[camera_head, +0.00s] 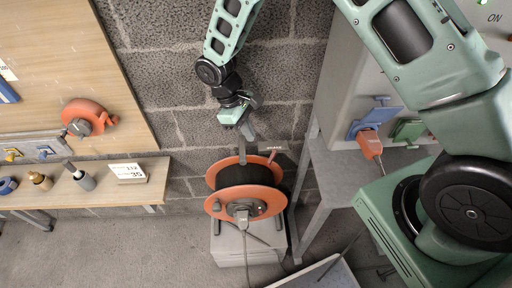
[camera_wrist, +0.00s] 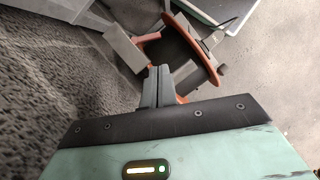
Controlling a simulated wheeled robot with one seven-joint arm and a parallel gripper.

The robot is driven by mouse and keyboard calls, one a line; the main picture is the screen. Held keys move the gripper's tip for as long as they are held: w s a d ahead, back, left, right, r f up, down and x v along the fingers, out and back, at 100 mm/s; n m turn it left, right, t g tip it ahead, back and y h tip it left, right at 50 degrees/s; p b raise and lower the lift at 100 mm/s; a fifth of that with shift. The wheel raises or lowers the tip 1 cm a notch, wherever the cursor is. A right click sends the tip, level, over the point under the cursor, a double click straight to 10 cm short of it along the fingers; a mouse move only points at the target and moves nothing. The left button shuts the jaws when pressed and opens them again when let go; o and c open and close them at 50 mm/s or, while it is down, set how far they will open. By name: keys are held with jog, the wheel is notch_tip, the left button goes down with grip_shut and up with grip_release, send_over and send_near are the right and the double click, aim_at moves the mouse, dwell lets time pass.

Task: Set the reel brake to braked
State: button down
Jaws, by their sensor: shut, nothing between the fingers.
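The cable reel (camera_head: 245,202) has orange flanges around a dark drum and stands on a grey box against the block wall. A small orange lever (camera_head: 272,157) shows at its upper right, beside a small grey plate (camera_head: 274,147); I cannot read the brake setting. My gripper (camera_head: 249,134) hangs above the reel, fingers pointing down, shut and empty. In the wrist view my shut fingers (camera_wrist: 157,85) point toward the reel's orange flange (camera_wrist: 194,45). They look apart from the reel in the head view.
A grey box (camera_head: 248,246) carries the reel. A wooden shelf (camera_head: 145,171) with fittings and a card is at left, an orange reel (camera_head: 90,117) on the board above. A grey cabinet with a blue socket (camera_head: 373,120) and an orange plug (camera_head: 371,143) is at right. A tray (camera_head: 326,273) lies below.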

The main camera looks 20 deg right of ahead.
aim_at(270, 163)
dwell(0.3)
jog(key=p+x, duration=0.1)
jog(key=x, duration=0.9)
jog(key=shift+s+d+n, duration=0.15)
jog(key=shift+s+n, duration=0.2)
jog(key=shift+n, duration=0.45)
jog(key=n, duration=0.1)
jog(key=s+n+t+h, duration=0.1)
jog(key=shift+d+n, duration=0.2)
jog(key=shift+n, duration=0.1)
jog(key=n, duration=0.1)
jog(key=s+d+n+t+b, duration=0.1)
jog(key=n, duration=0.1)
jog(key=shift+w, duration=0.1)
dwell(0.3)
jog(key=shift+w+a, duration=0.2)
jog(key=shift+w, duration=0.45)
